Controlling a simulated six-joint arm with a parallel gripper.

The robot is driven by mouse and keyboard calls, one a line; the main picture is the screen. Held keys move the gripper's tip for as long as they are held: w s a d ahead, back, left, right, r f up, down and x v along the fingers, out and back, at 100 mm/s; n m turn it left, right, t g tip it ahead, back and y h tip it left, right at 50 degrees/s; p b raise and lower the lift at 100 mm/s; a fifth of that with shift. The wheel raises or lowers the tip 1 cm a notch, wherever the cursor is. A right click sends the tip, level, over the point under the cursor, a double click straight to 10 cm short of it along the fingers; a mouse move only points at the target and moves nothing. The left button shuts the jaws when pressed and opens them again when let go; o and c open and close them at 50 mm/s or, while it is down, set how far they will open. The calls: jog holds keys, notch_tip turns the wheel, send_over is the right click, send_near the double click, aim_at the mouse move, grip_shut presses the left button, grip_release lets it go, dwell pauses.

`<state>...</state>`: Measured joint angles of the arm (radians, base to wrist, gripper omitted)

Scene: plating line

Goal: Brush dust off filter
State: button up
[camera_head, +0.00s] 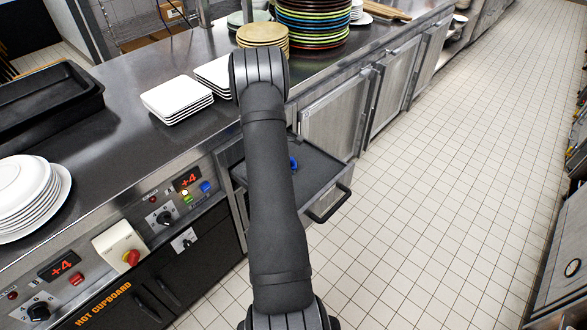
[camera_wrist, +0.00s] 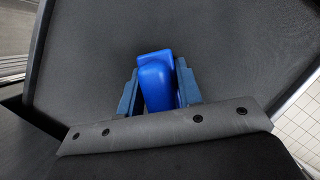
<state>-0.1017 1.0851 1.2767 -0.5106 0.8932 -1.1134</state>
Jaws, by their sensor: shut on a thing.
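A blue block-like thing (camera_wrist: 155,64), perhaps the brush's handle, stands between the two blue-grey fingers of my gripper (camera_wrist: 157,84) in the wrist view. My gripper is shut on it. No bristles show. Below it is a flat dark panel with a raised rim, the inside of a pulled-out drawer or tray (camera_wrist: 235,50). I cannot tell whether the blue thing touches it. In the head view a bit of blue (camera_head: 293,163) shows beside my arm, over this dark drawer (camera_head: 325,172); my arm hides the gripper. I cannot make out a filter.
The drawer's black handle (camera_head: 332,205) juts into the tiled aisle (camera_head: 430,200). On the counter stand white square plates (camera_head: 176,98), round white plates (camera_head: 30,195), tan plates (camera_head: 262,36), coloured-rim plates (camera_head: 312,22) and black trays (camera_head: 50,100). The aisle at right is clear.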

jog(key=shift+w+a, duration=1.35)
notch_tip(320, 180, up, 8)
dwell(0.4)
